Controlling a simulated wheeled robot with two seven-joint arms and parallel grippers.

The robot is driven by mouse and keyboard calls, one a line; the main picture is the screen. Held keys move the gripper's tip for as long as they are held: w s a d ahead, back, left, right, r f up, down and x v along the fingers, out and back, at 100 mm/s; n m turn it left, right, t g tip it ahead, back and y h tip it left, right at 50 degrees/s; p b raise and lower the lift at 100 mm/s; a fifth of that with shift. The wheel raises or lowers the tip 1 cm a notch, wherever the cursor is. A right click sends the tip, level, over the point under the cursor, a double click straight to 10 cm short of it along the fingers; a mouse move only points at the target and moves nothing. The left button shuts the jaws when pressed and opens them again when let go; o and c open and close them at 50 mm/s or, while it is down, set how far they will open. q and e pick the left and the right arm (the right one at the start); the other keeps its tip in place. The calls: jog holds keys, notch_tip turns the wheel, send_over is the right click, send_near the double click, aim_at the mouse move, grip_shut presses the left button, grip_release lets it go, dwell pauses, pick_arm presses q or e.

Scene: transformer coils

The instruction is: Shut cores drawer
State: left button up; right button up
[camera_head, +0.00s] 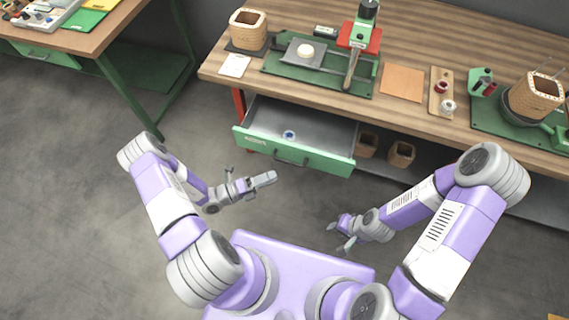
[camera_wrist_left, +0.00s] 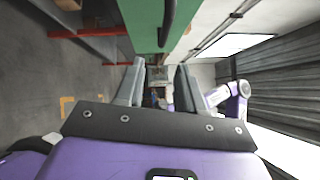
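The drawer (camera_head: 300,157) under the workbench is pulled out, with a green front, a small label at its left and a dark handle (camera_head: 291,160). Its grey tray holds one small blue and white round item (camera_head: 289,134). In the left wrist view the green front (camera_wrist_left: 145,22) and the dark handle (camera_wrist_left: 168,22) show beyond the fingers. My left gripper (camera_head: 250,178) is open and empty, just in front of and below the drawer front; its fingers show apart in the left wrist view (camera_wrist_left: 162,68). My right gripper (camera_head: 341,237) looks open and empty, farther from the bench.
The wooden workbench (camera_head: 400,113) carries a green winding press (camera_head: 358,45), a coil former (camera_head: 248,30) and other tools. Two brown formers (camera_head: 401,153) stand on the shelf right of the drawer. A second table (camera_head: 95,40) stands at left. The floor between is clear.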

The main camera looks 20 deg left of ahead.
pick_arm(q)
jog(key=w+d+r+n+t+y, duration=0.1)
jog(key=w+d, duration=0.3)
jog(key=w, duration=0.2)
jog(key=shift+b, duration=0.45)
jog(key=shift+r, duration=0.1)
jog(key=shift+c, duration=0.5)
grip_shut()
